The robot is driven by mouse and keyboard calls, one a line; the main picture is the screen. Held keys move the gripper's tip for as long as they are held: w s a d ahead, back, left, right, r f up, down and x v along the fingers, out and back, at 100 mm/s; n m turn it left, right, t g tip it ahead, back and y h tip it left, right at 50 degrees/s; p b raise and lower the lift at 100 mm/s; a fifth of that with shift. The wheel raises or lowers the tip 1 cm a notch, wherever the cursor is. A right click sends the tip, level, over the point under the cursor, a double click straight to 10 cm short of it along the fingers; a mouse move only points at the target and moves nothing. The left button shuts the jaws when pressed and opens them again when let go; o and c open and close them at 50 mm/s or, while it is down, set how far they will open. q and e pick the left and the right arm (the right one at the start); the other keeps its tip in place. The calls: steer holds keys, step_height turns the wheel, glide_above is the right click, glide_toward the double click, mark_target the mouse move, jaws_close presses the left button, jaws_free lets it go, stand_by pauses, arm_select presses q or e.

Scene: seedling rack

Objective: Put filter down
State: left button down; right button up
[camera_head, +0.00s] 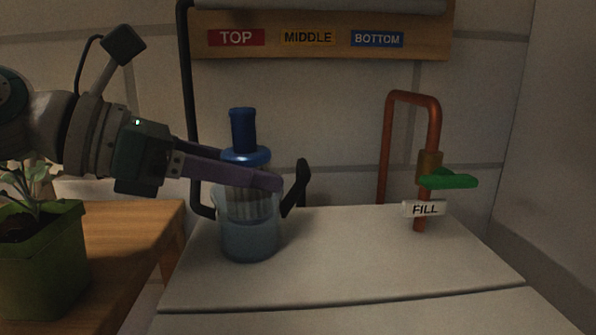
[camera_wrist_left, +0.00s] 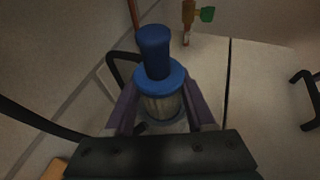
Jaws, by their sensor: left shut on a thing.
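The filter has a blue knob and collar (camera_head: 245,155) above a ribbed grey body. It stands upright with its lower part inside a clear container (camera_head: 248,243) on the pale counter. My left gripper (camera_head: 268,182) comes in from the left and is shut on the filter just below the blue collar, near the container's rim. In the left wrist view the filter (camera_wrist_left: 161,78) sits between the two purple fingers. Whether the filter's bottom touches the container's floor is unclear. My right gripper is not in view.
A copper tap (camera_head: 431,135) with a green lever (camera_head: 449,180) and a FILL label (camera_head: 424,209) stands at the right. A potted seedling (camera_head: 40,255) is on the wooden table (camera_head: 135,232) at the left. The counter (camera_head: 370,260) is clear right of the container.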

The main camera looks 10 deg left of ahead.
arm_select(q)
steer(key=c, duration=0.6)
jaws_free()
steer(key=shift+a+f+y, duration=0.15)
steer(key=shift+f+y, duration=0.15)
steer(key=shift+f, duration=0.5)
steer(key=o, duration=0.4)
steer(key=shift+c, duration=0.2)
steer(key=shift+r, duration=0.2)
steer(key=shift+r+p, duration=0.5)
steer(key=shift+p, duration=0.15)
steer(key=v, duration=1.2)
steer(key=shift+r+b, duration=0.2)
steer(key=shift+b, duration=0.15)
steer(key=shift+w, duration=0.1)
